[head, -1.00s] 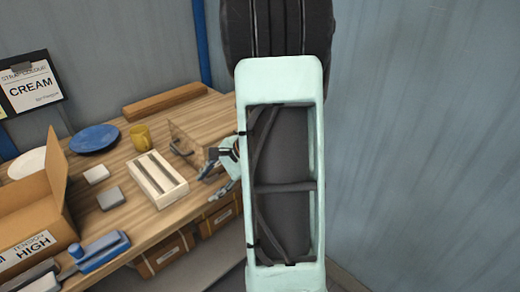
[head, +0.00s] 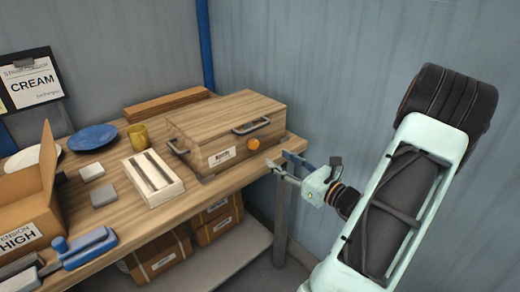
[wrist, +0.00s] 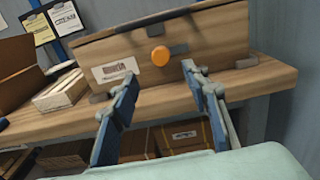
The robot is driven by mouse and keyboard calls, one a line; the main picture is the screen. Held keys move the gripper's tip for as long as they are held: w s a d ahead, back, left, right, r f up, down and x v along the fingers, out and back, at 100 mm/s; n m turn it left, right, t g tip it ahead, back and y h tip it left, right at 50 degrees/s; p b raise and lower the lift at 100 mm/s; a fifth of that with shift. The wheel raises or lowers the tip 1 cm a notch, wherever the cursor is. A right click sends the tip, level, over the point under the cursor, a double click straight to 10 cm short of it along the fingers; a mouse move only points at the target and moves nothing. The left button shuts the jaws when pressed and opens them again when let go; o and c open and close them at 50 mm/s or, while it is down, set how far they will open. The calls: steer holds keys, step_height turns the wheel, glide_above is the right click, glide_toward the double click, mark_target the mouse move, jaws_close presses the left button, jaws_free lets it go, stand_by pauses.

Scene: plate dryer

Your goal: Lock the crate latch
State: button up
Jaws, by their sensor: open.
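The wooden crate (head: 222,130) sits closed on the right end of the workbench. Its latch has a round orange knob (head: 254,144) on the front face, right of a white label. In the wrist view the orange knob (wrist: 160,56) shows ahead, above and between my fingers, with a small dark piece to its right. My gripper (head: 278,163) is open and empty, in front of the crate's right end and apart from the knob. It also shows in the wrist view (wrist: 158,82), with its blue fingers spread. I cannot tell the latch's exact state.
A slatted white block (head: 153,178), a yellow mug (head: 138,135), a blue plate (head: 92,138) and an open cardboard box (head: 30,190) stand on the bench to the left. Boxes (head: 212,222) sit below the bench. A wall stands close on the right.

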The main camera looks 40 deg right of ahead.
mark_target(256, 145)
steer(key=w, duration=1)
steer(key=shift+w+a, duration=0.35)
steer(key=c, duration=1.1)
steer(key=shift+c, duration=0.2)
